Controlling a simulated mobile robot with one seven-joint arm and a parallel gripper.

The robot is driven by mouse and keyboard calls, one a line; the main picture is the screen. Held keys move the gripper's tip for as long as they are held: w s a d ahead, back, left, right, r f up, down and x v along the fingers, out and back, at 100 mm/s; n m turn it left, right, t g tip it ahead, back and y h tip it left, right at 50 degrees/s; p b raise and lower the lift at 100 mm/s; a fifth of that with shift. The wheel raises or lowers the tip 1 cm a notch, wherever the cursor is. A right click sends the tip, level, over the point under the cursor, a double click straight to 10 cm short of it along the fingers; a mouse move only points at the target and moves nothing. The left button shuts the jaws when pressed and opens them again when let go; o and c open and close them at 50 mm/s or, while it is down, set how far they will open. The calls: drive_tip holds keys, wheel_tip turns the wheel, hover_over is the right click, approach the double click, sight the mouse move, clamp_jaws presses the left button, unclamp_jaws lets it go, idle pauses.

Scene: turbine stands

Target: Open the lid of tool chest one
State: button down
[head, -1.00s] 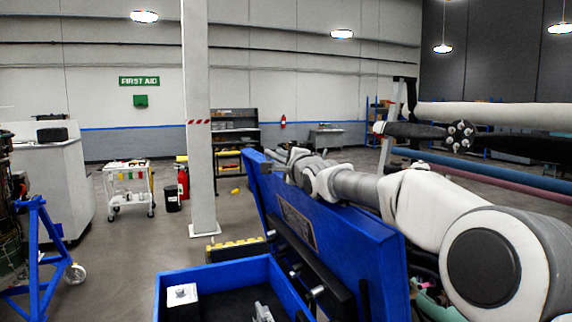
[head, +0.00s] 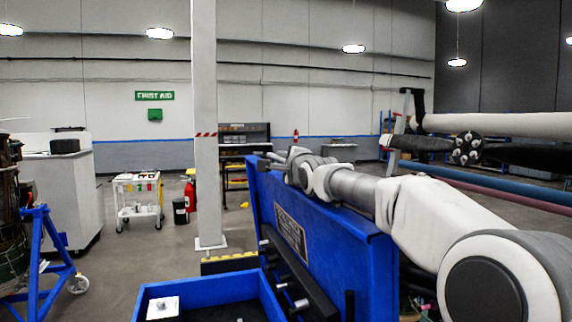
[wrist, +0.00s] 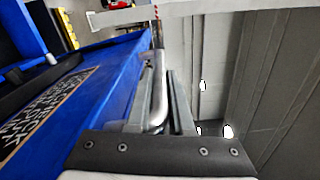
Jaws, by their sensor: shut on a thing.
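The blue lid (head: 335,232) of a tool chest stands raised, close to upright, in the head view. Its inner face bears a dark lettered plate, which also shows on the blue lid in the wrist view (wrist: 100,75). The open blue chest body (head: 215,283) lies below, cut by the bottom edge. My gripper (wrist: 160,80) is shut on a silver bar handle (wrist: 158,100) beside the lid's edge. In the head view my arm reaches along behind the lid, and the fingers are too small to make out.
A white box-like item (head: 162,308) lies in the chest. A pale column (head: 205,130) stands beyond it. A white cart (head: 138,200), a red extinguisher (head: 190,195) and a blue wheeled stand (head: 45,265) are at left. Some floor between them is clear.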

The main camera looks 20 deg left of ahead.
drive_tip(key=shift+w+d, duration=0.15)
idle(0.5)
drive_tip(key=c, duration=0.8)
unclamp_jaws()
drive_tip(key=b+v, duration=1)
drive_tip(key=v, duration=0.7)
drive_tip(key=shift+b, duration=0.4)
drive_tip(key=shift+d, duration=0.15)
